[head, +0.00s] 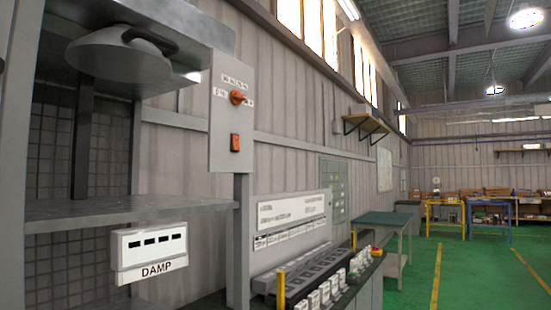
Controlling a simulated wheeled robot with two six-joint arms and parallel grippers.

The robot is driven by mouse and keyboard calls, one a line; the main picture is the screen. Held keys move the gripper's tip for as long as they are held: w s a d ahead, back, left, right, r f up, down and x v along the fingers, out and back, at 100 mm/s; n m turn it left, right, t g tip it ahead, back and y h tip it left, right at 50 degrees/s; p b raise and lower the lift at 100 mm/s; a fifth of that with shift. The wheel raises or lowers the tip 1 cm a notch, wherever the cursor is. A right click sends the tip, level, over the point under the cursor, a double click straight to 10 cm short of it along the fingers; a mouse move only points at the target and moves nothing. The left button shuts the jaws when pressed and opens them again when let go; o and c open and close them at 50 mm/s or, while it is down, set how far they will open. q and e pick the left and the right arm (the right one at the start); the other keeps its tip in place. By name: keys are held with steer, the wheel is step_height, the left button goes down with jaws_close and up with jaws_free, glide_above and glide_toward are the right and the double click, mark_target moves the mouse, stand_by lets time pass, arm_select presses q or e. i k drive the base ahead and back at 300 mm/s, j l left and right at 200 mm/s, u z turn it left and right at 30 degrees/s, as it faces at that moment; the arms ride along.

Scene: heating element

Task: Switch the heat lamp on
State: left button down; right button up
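A grey control panel (221,112) stands on a post at the centre left. It carries an orange-red rotary knob (237,98) with small labels around it, too small to read. Below the knob is an orange-red rocker switch (235,143); its position cannot be told. A grey dome-shaped hood (118,58), which looks like the heat lamp, hangs under a housing at the upper left. No glow shows on it, and its underside is hidden. Neither of my grippers is in view.
A bench with a row of white units (325,291) runs along the wall. A green-topped table (385,219) stands beyond. The green floor (480,268) at right is clear.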

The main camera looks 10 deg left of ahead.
mark_target(236, 147)
steer(key=i+l, duration=0.2)
steer(key=i, duration=0.35)
steer(key=i+l+z, duration=0.1)
steer(key=i, duration=0.5)
